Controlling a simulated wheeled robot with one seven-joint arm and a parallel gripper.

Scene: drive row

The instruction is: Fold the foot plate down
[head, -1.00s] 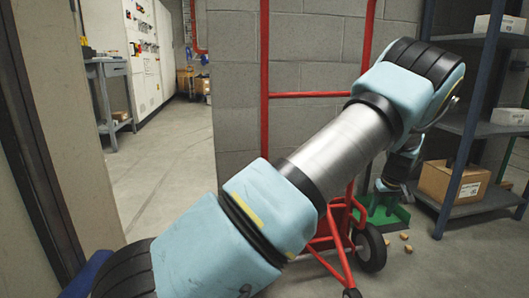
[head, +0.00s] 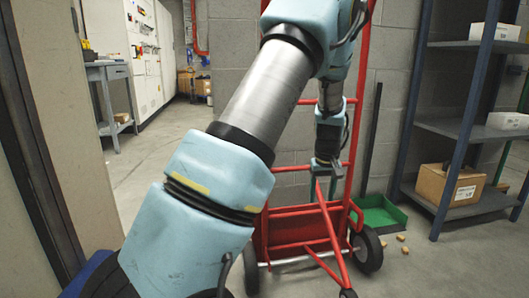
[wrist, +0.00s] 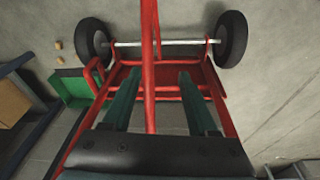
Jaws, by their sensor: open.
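A red hand truck (head: 264,110) stands upright by the block wall. A flat red panel low between its wheels (head: 297,232), apparently the foot plate, appears raised against the frame. My gripper (head: 326,178) is in front of the truck, above that panel. In the wrist view my gripper (wrist: 157,78) is open, with two green fingers spread apart. A slanting red bar (wrist: 149,45) shows between them, and no grip on it is visible. The panel is partly hidden by this bar and my arm.
A green tray (head: 385,216) lies on the floor right of the truck, with several small tan blocks (head: 401,238) near it. A grey shelf rack (head: 455,128) holding a cardboard box (head: 450,184) stands at the right. The floor toward the left doorway is clear.

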